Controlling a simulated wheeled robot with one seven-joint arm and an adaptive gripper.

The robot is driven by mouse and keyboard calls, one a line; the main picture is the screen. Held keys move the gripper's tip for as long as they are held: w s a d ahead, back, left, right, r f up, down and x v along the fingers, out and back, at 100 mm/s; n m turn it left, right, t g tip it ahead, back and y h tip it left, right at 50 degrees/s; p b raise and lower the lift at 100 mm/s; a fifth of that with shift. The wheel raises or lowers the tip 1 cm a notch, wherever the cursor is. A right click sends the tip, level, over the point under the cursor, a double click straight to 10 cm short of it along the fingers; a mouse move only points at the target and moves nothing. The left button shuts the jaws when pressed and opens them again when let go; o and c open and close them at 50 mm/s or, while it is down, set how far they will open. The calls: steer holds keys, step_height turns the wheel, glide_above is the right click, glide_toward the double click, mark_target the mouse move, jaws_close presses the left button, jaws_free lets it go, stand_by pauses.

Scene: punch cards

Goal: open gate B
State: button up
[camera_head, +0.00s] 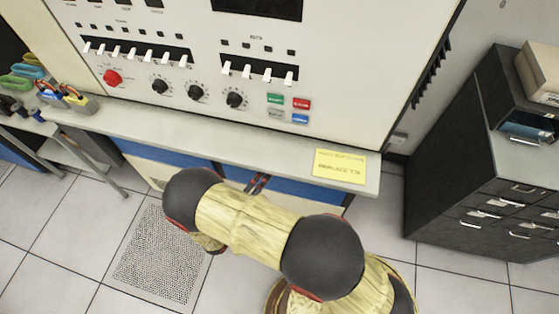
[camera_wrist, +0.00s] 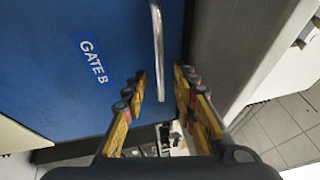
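Gate B (camera_wrist: 60,85) is a blue panel with a white "GATE B" label (camera_wrist: 93,62), seen in the wrist view. A silver bar handle (camera_wrist: 157,25) stands near its right edge. My gripper (camera_wrist: 161,82) is open, with one yellow finger on each side of the handle's lower part. I cannot tell whether either finger touches the bar. The gate looks closed against the grey frame beside it. In the head view, blue panels (camera_head: 300,190) show under the console counter, partly hidden by my arm, and no label is readable there.
A console with switches, knobs and coloured buttons (camera_head: 275,99) stands above the grey counter (camera_head: 230,148). A yellow note (camera_head: 340,166) lies at the counter's right end. A dark drawer cabinet (camera_head: 480,190) stands at right. A floor grille (camera_head: 160,255) and tiles lie left of my arm.

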steer(key=x, duration=0.6)
steer(key=shift+f, duration=0.1)
steer(key=shift+c, duration=1.2)
jaws_close()
